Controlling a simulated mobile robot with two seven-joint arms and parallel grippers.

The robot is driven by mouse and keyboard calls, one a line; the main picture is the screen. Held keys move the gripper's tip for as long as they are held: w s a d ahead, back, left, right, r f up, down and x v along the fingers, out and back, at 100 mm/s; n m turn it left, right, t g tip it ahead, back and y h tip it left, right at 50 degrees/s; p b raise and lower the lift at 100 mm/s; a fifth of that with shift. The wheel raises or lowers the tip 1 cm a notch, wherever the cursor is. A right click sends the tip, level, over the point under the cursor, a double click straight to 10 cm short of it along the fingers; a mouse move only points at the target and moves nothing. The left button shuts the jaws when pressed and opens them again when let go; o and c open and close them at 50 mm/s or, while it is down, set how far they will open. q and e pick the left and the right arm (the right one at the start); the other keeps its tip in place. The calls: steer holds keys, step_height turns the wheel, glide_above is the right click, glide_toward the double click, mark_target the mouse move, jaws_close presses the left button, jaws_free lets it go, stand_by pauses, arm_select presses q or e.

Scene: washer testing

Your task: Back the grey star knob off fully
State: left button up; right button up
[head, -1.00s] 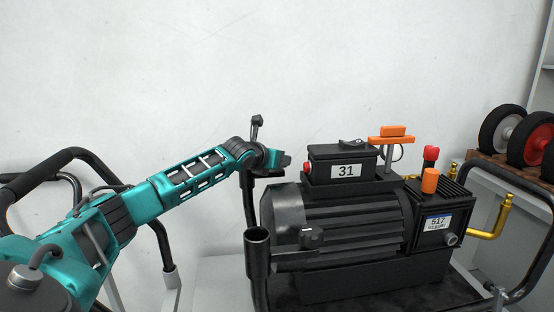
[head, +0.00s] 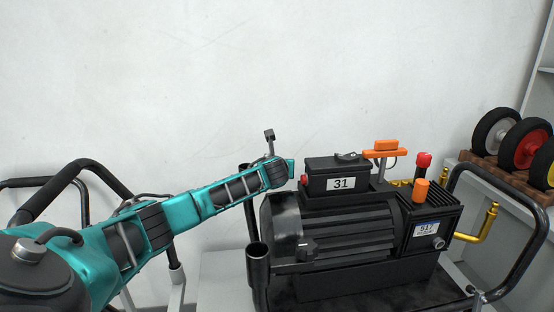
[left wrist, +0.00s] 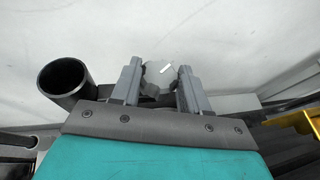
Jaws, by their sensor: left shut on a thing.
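My left gripper (left wrist: 157,80) is shut on the grey star knob (left wrist: 158,72), which shows between its two fingers in the left wrist view. The knob has a lobed grey face with a small bright mark, and darker parts show below it. In the head view my left arm reaches in from the left and its end (head: 290,168) is beside the left end of the black box labelled 31. The knob and the fingertips are hidden there. My right gripper is in neither view.
The black machine (head: 345,235) with the 31 box (head: 341,184) stands on a cart. An open black tube (head: 257,268) rises left of it and also shows in the left wrist view (left wrist: 66,78). Black cart handles (head: 520,215) curve at right. Wheels (head: 528,145) sit on a shelf.

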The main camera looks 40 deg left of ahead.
arm_select(q)
steer(key=shift+w+d+n+g+y+p, duration=0.1)
steer(key=shift+n+g+y+p, duration=0.25)
steer(key=shift+n+g+y, duration=0.2)
steer(key=o, duration=0.8)
step_height(320, 180, up, 20)
steer(key=p, duration=0.3)
